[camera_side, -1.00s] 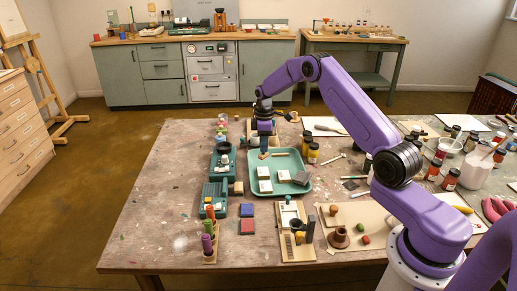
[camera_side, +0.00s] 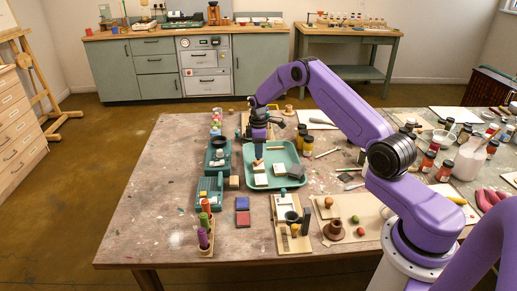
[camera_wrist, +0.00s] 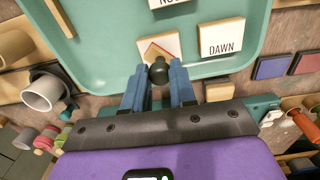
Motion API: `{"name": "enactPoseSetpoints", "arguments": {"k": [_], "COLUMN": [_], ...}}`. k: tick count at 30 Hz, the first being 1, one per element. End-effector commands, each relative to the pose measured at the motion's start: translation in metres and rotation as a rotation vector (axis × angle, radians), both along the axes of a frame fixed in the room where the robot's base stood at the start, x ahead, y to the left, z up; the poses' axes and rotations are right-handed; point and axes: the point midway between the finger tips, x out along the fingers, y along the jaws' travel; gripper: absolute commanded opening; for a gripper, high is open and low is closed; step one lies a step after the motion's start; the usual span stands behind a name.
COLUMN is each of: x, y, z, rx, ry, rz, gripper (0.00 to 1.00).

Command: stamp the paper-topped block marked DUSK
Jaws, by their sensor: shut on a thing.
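My gripper (camera_wrist: 158,82) is shut on a stamp with a round dark knob (camera_wrist: 158,72). The stamp is over a white paper-topped block (camera_wrist: 171,40) in the green tray (camera_wrist: 110,30). An orange-red angled edge or line shows beside the knob; the block's word is hidden, and I cannot tell whether the stamp touches it. A block marked DAWN (camera_wrist: 222,37) lies to its right in the wrist view. Another block (camera_wrist: 168,3), its word cut off to "NO", is at the top edge. In the side view my gripper (camera_side: 258,155) is low over the tray's left part.
Red (camera_side: 242,218) and blue (camera_side: 242,203) pads lie in front of the tray. A wooden cube (camera_side: 235,182) stands by its left rim. A rack of coloured handles (camera_side: 205,228) stands at the front left.

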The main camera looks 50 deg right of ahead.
Motion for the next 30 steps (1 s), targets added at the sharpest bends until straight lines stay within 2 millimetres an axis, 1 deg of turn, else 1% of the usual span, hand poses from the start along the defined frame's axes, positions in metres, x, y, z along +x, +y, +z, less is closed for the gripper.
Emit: {"name": "enactPoseSetpoints", "arguments": {"k": [16,30], "x": [-0.0001,0.0001], "y": [0.0001,0.0002], "z": [-0.0002,-0.0049], "rx": [0.001,0.0], "ry": [0.001,0.0], "rz": [0.0,0.0], "gripper": [0.06,0.06]}}
